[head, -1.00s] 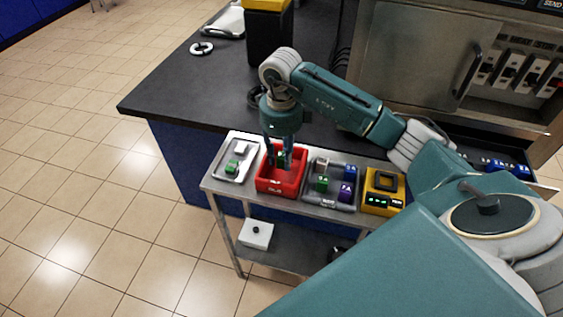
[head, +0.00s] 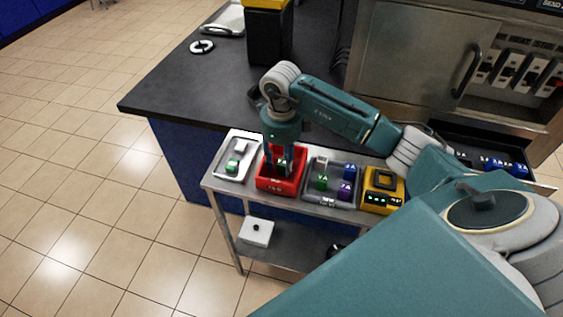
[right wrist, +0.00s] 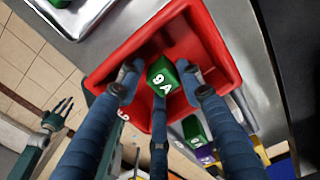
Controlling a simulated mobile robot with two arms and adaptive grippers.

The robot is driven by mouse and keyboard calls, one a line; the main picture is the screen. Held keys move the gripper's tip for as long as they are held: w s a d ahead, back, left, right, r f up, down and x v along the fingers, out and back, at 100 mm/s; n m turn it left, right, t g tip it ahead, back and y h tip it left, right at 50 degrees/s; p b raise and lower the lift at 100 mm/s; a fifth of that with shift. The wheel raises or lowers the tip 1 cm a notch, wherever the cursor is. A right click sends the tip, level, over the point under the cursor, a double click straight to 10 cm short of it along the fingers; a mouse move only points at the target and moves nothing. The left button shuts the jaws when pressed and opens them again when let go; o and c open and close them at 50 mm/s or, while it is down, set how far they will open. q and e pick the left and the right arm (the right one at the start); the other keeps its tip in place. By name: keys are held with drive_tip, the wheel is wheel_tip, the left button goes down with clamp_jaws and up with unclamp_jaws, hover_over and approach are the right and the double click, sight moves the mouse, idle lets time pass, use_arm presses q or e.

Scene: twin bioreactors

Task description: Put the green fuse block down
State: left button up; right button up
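The green fuse block (right wrist: 162,76), marked "9 A", is between the fingertips of my right gripper (right wrist: 160,80), which appear closed around it. In the head view my right gripper (head: 278,162) points down into the red bin (head: 281,186), and its fingers partly hide the block. The red bin's rim (right wrist: 105,68) surrounds the fingertips in the right wrist view. Whether the block touches the bin floor is hard to tell. My left gripper (right wrist: 60,110) shows small at the left of the right wrist view, empty, with its fingers apart.
Left of the bin is a metal tray (head: 226,172) with a green and a white block. Right of it are a grey divided tray (head: 318,192) with several coloured blocks and a yellow device (head: 382,190). All stand on a narrow cart beside the dark counter (head: 200,90).

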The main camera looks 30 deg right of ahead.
sight(281, 162)
wheel_tip(281, 162, up, 12)
drive_tip(key=b, duration=0.3)
idle(0.5)
